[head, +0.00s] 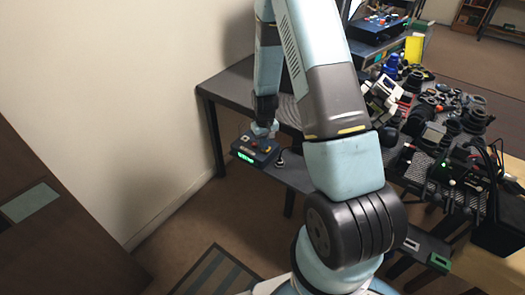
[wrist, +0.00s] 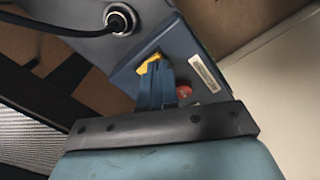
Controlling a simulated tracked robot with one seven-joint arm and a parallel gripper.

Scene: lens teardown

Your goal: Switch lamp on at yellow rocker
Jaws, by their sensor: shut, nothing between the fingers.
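The yellow rocker (wrist: 151,62) shows in the wrist view on a dark blue control box (wrist: 190,45), right at the tips of my gripper (wrist: 156,70). The shut blue fingers partly cover it. I cannot tell whether they touch it or which way it is tipped. In the head view the small control box (head: 247,153) has a lit green display and sits on the left, low part of the bench. My gripper (head: 264,128) points down over its back right part, with nothing held. I cannot make out which thing is the lamp.
A red button (wrist: 184,92) and a white label (wrist: 206,73) are close to the fingers on the box. A black cable plug (wrist: 118,20) stands beside the box. The dark bench (head: 235,88) is crowded with lens parts (head: 430,110) at right. A wall is at left.

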